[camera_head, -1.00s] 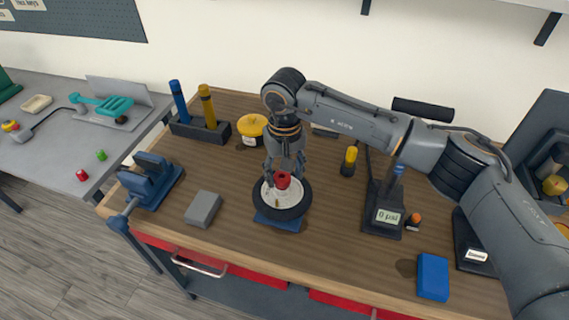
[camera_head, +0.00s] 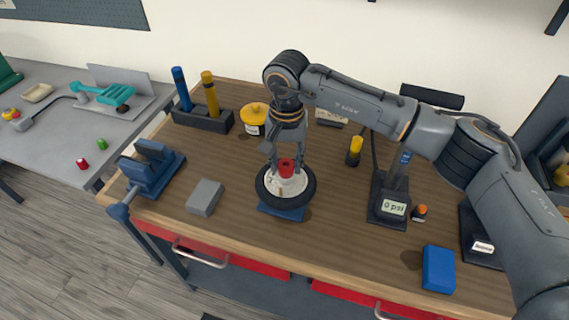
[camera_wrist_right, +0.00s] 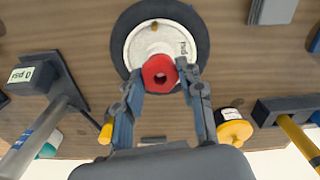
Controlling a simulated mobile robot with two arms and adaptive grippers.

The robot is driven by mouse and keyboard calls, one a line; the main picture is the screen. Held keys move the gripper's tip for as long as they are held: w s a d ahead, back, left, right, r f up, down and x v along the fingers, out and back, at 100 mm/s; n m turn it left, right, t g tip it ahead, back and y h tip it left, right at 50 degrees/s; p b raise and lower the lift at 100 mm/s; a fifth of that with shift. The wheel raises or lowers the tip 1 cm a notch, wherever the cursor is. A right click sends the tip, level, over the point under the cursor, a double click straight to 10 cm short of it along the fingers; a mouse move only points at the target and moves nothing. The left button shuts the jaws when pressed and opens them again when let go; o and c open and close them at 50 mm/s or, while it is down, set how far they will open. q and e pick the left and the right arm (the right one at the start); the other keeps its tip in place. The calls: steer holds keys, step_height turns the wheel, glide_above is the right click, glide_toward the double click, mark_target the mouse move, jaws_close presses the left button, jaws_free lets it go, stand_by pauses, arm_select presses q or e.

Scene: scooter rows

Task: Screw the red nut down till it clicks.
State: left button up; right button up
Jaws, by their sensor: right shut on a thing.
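My right gripper (camera_head: 286,160) points down over the wheel and is shut on the nut, one finger on each side. In the wrist view the right gripper (camera_wrist_right: 161,80) has both fingertips against it. The wheel has a black tyre (camera_head: 306,196) and a pale hub (camera_wrist_right: 137,50), and lies flat on a blue stand (camera_head: 283,213). The nut is over the hub's middle; how far down it sits is unclear. My left gripper is not in view.
A grey block (camera_head: 204,197) and a blue vise (camera_head: 152,168) are left of the wheel. A gauge reading 0 psi (camera_head: 394,207) stands right. Behind are a yellow-lidded pot (camera_head: 254,115) and a holder (camera_head: 202,121) with blue and yellow cylinders. Bare wood (camera_head: 340,240) lies front right.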

steer(key=m, duration=0.1)
steer(key=m+b, duration=0.1)
steer(key=m, duration=0.3)
steer(key=shift+w+d+f+b, duration=0.15)
steer(key=shift+d+b, duration=0.2)
steer(key=m+b, duration=0.1)
steer(key=m, duration=0.3)
steer(key=m+b, duration=0.1)
steer(key=m, duration=0.4)
steer(key=shift+m+b, duration=0.3)
steer(key=shift+b, duration=0.05)
steer(key=shift+r+m, duration=0.2)
steer(key=shift+m, duration=1)
steer(key=o, duration=0.9)
steer(key=shift+c, duration=0.2)
steer(key=o, duration=0.3)
steer(key=shift+d, duration=0.15)
steer(key=shift+o, duration=0.2)
steer(key=shift+d+f, duration=0.1)
steer(key=shift+d, duration=0.05)
